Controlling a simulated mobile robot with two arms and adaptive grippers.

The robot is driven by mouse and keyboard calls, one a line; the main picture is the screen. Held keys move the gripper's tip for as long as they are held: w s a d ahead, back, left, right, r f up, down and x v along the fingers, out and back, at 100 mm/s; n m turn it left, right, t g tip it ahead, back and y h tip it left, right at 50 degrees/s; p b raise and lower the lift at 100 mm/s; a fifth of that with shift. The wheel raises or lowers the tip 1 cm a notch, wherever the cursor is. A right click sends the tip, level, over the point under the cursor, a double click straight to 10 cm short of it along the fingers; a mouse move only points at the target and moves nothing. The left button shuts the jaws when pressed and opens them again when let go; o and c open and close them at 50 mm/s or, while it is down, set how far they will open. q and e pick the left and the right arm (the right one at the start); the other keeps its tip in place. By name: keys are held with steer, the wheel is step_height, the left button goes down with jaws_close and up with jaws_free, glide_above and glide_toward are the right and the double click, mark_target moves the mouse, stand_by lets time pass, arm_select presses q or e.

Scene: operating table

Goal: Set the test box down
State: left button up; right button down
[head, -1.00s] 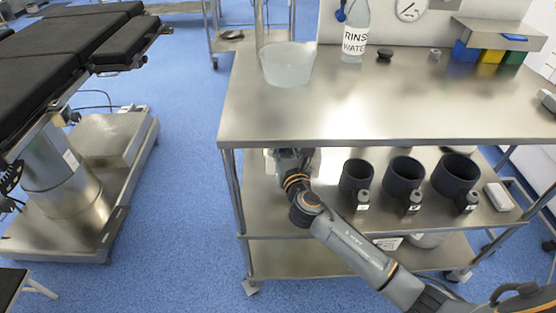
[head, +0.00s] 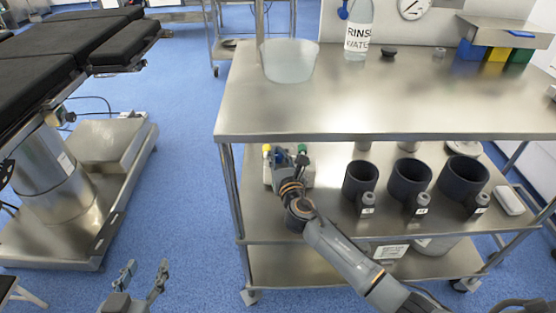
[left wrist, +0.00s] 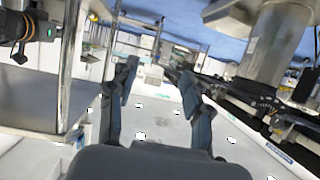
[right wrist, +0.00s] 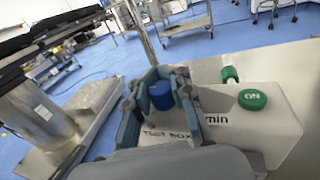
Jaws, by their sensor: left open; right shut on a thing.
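The test box (right wrist: 255,130) is a pale box with "TEST BOX" lettering, a blue knob (right wrist: 161,95) and a green "ON" knob (right wrist: 252,99). In the head view the test box (head: 267,177) shows at the left end of the cart's middle shelf, partly behind my right gripper (head: 287,160). In the right wrist view my right gripper (right wrist: 160,88) is shut around the blue knob. I cannot tell whether the box's underside touches the shelf. My left gripper (head: 141,275) is open and empty over the floor, left of the cart; its fingers also show in the left wrist view (left wrist: 160,90).
The middle shelf (head: 330,215) also carries several dark cups (head: 409,180) and a white object (head: 509,200). The tabletop (head: 400,105) overhangs it, with a clear tub (head: 288,62) and a rinse water bottle (head: 357,35). A cart post (head: 229,190) stands left of the box.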

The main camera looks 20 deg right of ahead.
steer(key=shift+f, duration=0.5)
steer(key=c, duration=1.2)
jaws_free()
steer(key=shift+f, duration=0.1)
arm_select(q)
steer(key=r, duration=0.1)
steer(key=w+r+t, duration=0.1)
steer(key=r+t, duration=0.1)
steer(key=shift+w+d+r+h, duration=0.15)
steer(key=shift+d+h, duration=0.25)
arm_select(e)
steer(key=shift+s, duration=0.1)
